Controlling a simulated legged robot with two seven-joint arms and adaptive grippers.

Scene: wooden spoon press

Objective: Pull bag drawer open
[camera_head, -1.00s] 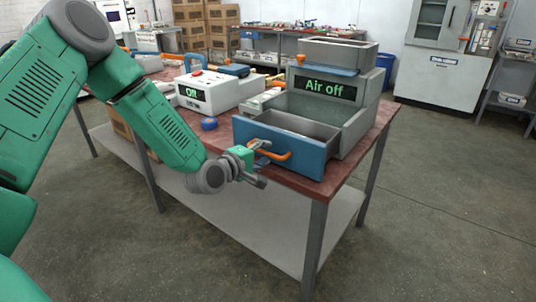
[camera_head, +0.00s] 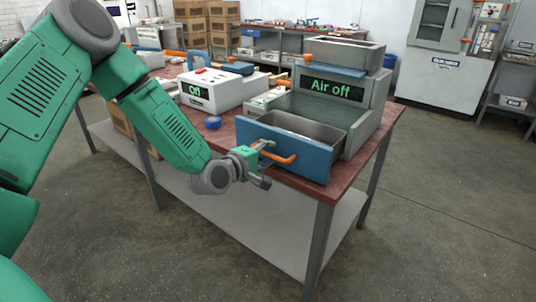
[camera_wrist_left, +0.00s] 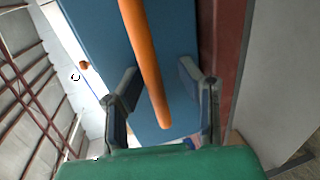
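The blue-fronted drawer (camera_head: 310,165) stands pulled out of the grey machine with the "Air off" display (camera_head: 331,90), and its metal inside shows. An orange bar handle (camera_head: 287,160) runs across the drawer front. My left gripper (camera_head: 266,162) is at the left part of this handle. In the left wrist view the blue front (camera_wrist_left: 175,45) lies ahead, and the orange handle (camera_wrist_left: 143,50) passes between the fingers of the left gripper (camera_wrist_left: 158,72). The fingers are spread, with gaps beside the bar. My right gripper is not in view.
The machine stands on a red-brown table (camera_head: 355,165) with a grey lower shelf (camera_head: 255,225). A white device reading "Off" (camera_head: 215,92) and a small blue round thing (camera_head: 213,123) are to the left. The floor in front and right is free.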

